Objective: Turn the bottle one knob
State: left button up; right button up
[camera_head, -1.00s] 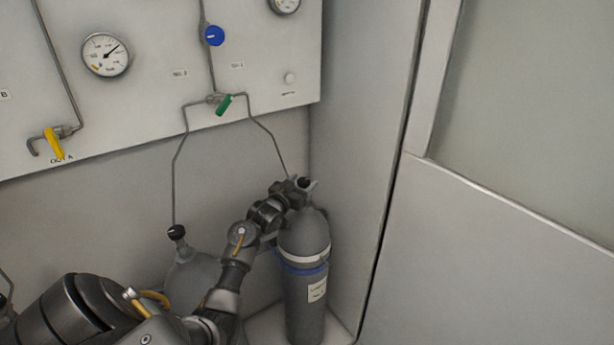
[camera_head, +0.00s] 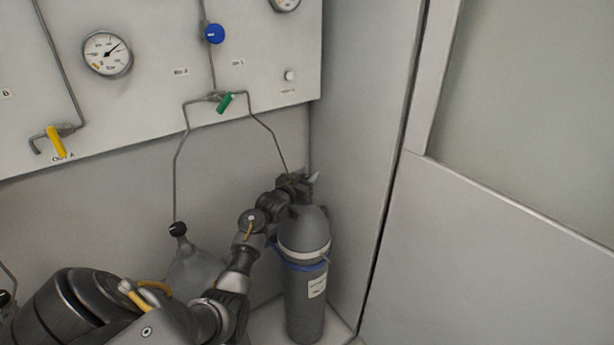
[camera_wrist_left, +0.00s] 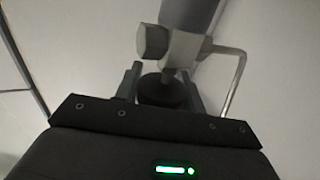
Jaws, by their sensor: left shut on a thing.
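A grey gas bottle (camera_head: 306,268) with a white band, a blue strap and a white label stands upright in the cabinet's right corner. My left gripper (camera_head: 305,180) is at its top, partly covering the valve. In the left wrist view, the gripper (camera_wrist_left: 160,88) has a finger on each side of a round black knob (camera_wrist_left: 165,92) and is shut on it. The grey valve body (camera_wrist_left: 182,50) shows just beyond the knob. I cannot read a bottle number. My right gripper is not in view.
A second bottle (camera_head: 197,270) with a black knob (camera_head: 178,230) stands to the left, partly behind my arm. The panel above carries a gauge (camera_head: 108,54), a blue knob (camera_head: 214,34), a green lever (camera_head: 225,103) and a yellow lever (camera_head: 56,141). The cabinet wall (camera_head: 362,150) is close on the right.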

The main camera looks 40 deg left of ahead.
pick_arm(q)
jog(key=shift+a+n+y, duration=0.1)
jog(key=shift+n+y, duration=0.3)
jog(key=shift+y, duration=0.2)
jog(key=o, duration=1)
jog(key=shift+c, duration=0.2)
jog(key=shift+s+f, duration=0.15)
jog(key=shift+s, duration=0.3)
jog(key=s+d+b, duration=0.2)
jog(key=s, duration=0.7)
jog(key=shift+s, duration=0.35)
jog(key=shift+d, duration=0.1)
